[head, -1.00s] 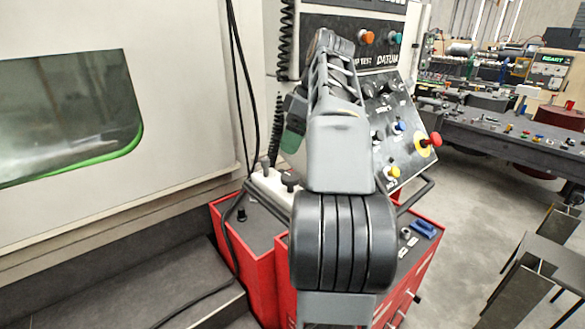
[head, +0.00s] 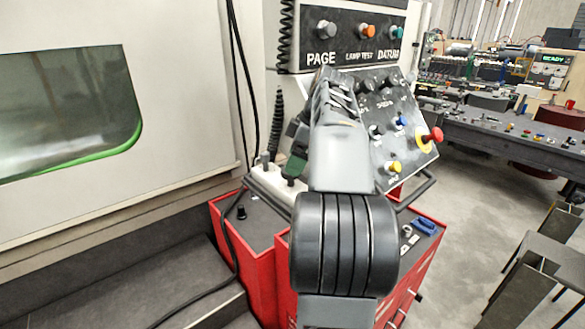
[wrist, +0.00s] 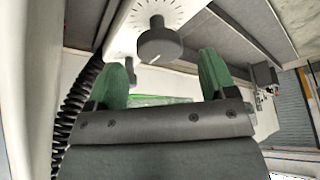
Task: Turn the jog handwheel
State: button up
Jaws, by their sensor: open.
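The jog handwheel, a dark grey round knob (wrist: 158,42), sits on a white box with a tick-marked dial, at the top middle of the wrist view. My gripper (wrist: 163,80) is open, with its two green fingers apart. The knob shows between and just beyond the fingers, and no contact is visible. In the head view, the white box (head: 266,182) stands left of my arm, and a green finger of my gripper (head: 293,165) overlaps it. The finger hides part of the box there, so I cannot make out the handwheel clearly.
A tilted control panel (head: 395,125) with knobs and a red mushroom button (head: 433,135) is right of my arm. A red cabinet (head: 258,285) stands below. A black coiled cable (wrist: 85,100) hangs close to my gripper. A white machine wall (head: 180,120) fills the left.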

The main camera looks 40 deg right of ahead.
jog(key=shift+x, duration=1.2)
jog(key=shift+c, duration=0.3)
jog(key=c, duration=0.9)
jog(key=shift+o, duration=0.2)
jog(key=shift+m, duration=0.3)
